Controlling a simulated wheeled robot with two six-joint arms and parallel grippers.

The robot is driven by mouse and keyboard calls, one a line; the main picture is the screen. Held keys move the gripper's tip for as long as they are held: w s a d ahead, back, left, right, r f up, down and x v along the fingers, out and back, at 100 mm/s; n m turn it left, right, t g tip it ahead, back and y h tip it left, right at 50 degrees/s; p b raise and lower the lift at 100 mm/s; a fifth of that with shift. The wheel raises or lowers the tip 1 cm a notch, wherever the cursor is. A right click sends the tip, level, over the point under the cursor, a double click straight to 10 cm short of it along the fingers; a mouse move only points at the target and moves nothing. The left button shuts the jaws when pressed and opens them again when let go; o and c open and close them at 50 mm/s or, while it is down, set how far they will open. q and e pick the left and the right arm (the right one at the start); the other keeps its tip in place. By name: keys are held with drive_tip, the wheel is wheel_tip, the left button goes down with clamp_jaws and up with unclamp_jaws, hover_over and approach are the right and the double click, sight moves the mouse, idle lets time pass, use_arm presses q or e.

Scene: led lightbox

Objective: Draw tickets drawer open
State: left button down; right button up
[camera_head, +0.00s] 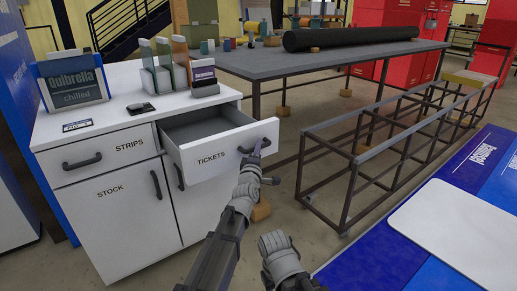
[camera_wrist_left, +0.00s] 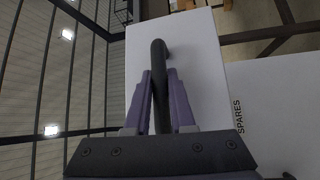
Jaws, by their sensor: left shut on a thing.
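The TICKETS drawer (camera_head: 212,161) sits in the upper right of the white cabinet in the head view. It is pulled partly out, and its empty grey inside shows. Its dark curved handle (camera_head: 258,146) is on the drawer front. My left gripper (camera_head: 256,152) is at this handle. In the left wrist view the two purple fingers of my left gripper (camera_wrist_left: 160,100) are shut on the dark handle (camera_wrist_left: 158,65), one on each side. My right gripper (camera_head: 274,243) is low in the head view, apart from the cabinet; its fingers cannot be made out.
The STRIPS drawer (camera_head: 128,146) and STOCK door (camera_head: 108,190) are shut. The white cabinet top (camera_head: 110,108) bears a sign (camera_head: 72,82), cards and small stands. A grey table (camera_head: 270,67) and a dark metal frame (camera_head: 350,176) stand to the right, with floor between.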

use_arm(q)
drive_tip(key=c, duration=0.8)
unclamp_jaws()
drive_tip(key=shift+o, duration=0.2)
drive_tip(key=b+v, duration=0.1)
drive_tip(key=v, duration=0.6)
drive_tip(key=shift+s, duration=0.4)
drive_tip(key=shift+f, duration=0.15)
